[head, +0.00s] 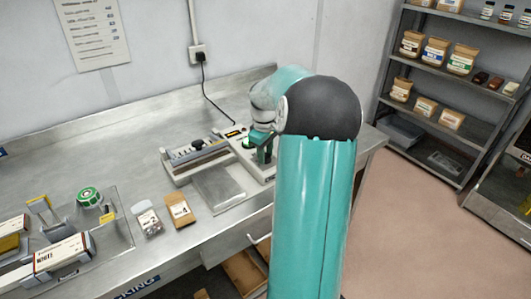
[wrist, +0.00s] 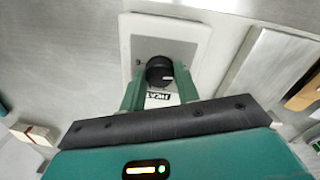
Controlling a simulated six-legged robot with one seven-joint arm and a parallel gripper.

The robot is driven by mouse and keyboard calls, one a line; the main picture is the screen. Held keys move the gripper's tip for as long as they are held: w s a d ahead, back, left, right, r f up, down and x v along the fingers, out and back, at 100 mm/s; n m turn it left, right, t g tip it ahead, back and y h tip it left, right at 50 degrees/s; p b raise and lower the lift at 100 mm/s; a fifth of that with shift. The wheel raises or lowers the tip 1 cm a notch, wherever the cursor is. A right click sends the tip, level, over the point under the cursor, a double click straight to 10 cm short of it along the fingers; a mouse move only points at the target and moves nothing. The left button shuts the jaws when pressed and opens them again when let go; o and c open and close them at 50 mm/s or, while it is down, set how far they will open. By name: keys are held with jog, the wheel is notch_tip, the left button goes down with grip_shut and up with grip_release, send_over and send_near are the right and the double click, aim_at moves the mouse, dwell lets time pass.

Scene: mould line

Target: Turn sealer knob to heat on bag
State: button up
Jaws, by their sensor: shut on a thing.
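The sealer (head: 196,157) stands on the steel bench in the head view, with a long bar and a control box on its right side. Its black round knob (wrist: 159,70) shows in the wrist view on a pale panel (wrist: 186,30), above an upside-down HEAT label (wrist: 158,97). My gripper (wrist: 160,80) has its two green fingers on either side of the knob and is shut on it. In the head view my gripper (head: 264,152) is over the control box, and my arm hides part of it. A brown bag (head: 179,210) and a clear bag (head: 149,223) lie on the bench left of the sealer's plate.
A flat steel plate (head: 217,189) lies in front of the sealer. A green tape roll (head: 89,197) and white boxes (head: 62,254) are at the bench's left. A wall socket (head: 198,54) holds the black cable. Shelves (head: 428,123) stand at the right beyond open floor.

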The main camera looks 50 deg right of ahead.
jog(key=m, duration=0.4)
jog(key=shift+w, duration=0.1)
jog(key=shift+m, duration=1.8)
jog(key=o, duration=1)
jog(key=shift+c, duration=0.2)
notch_tip(320, 180, up, 14)
jog(key=shift+w+a, duration=0.15)
jog(key=shift+a, duration=0.15)
